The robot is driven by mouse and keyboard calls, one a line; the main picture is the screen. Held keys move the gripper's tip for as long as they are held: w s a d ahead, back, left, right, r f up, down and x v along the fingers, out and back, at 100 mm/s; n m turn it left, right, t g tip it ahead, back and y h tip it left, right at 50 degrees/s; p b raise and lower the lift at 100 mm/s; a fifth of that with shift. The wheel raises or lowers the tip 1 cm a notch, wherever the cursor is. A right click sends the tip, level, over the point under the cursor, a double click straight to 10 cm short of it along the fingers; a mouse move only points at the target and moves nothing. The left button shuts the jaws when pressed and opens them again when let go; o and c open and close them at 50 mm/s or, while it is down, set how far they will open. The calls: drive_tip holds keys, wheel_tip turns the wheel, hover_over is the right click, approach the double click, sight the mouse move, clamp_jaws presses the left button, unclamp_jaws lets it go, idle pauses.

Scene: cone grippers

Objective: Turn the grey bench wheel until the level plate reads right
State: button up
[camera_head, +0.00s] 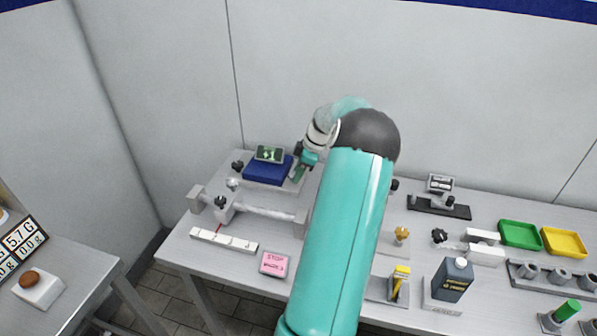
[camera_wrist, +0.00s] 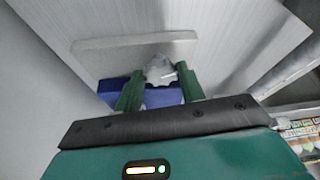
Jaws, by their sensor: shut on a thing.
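The level plate (camera_head: 270,154) is a small dark screen with green marks on a blue block (camera_head: 262,172) at the back left of the bench; its reading is too small to make out. My gripper (camera_head: 300,172) is at the right side of this block. In the wrist view my gripper's green fingers (camera_wrist: 160,92) are shut on a pale grey lobed wheel (camera_wrist: 159,68), one finger on each side. The blue block (camera_wrist: 165,96) shows behind the fingers. In the head view the wheel is hidden by my gripper and arm.
A rod fixture (camera_head: 262,211) with dark knobs, a white strip (camera_head: 223,240) and a pink STOP pad (camera_head: 274,263) lie in front of the block. My arm covers the bench middle. A dark bottle (camera_head: 453,279) and green (camera_head: 520,234) and yellow (camera_head: 564,242) trays stand right.

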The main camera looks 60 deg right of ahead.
drive_tip(key=n, duration=0.2)
drive_tip(key=n+y, duration=0.1)
drive_tip(key=shift+w+d+n+g, duration=0.15)
drive_tip(key=shift+d+n+g, duration=0.05)
drive_tip(key=shift+n+g, duration=0.2)
drive_tip(key=shift+w+d+n+g+y, duration=0.1)
drive_tip(key=shift+n+g+y, duration=0.2)
drive_tip(key=shift+n, duration=0.65)
drive_tip(key=shift+w+d+n+g+y, duration=0.1)
drive_tip(key=shift+n+g+y, duration=0.2)
drive_tip(key=shift+n, duration=0.65)
drive_tip(key=o, duration=0.7)
drive_tip(key=shift+s, duration=0.1)
